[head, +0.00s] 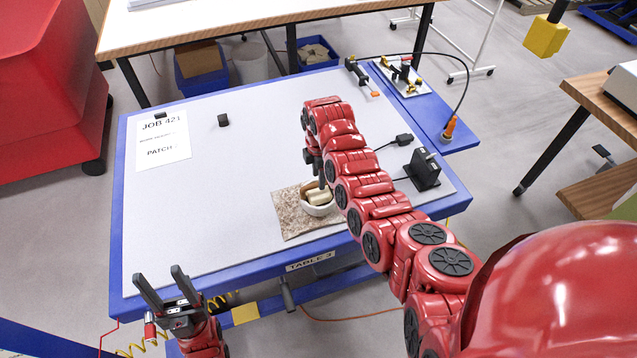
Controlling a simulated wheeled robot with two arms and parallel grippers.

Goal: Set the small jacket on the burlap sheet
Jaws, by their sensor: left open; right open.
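The small jacket (317,209) is a whitish, bowl-like shell with a cream-coloured piece inside. It appears to rest on the right part of the burlap sheet (287,217), a mottled tan square near the table's front edge. My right gripper (318,172) points down just above and behind the jacket. It is open, but my own arm hides part of it, and I cannot tell whether it touches the jacket. My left gripper (164,288) is open and empty at the table's front left corner, fingers pointing up.
The table (215,170) has a pale top with a blue rim and much free room at left and centre. A job sheet (163,150) and a small black block (223,120) lie at the back left. A black device (424,170) stands to the right of my arm.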

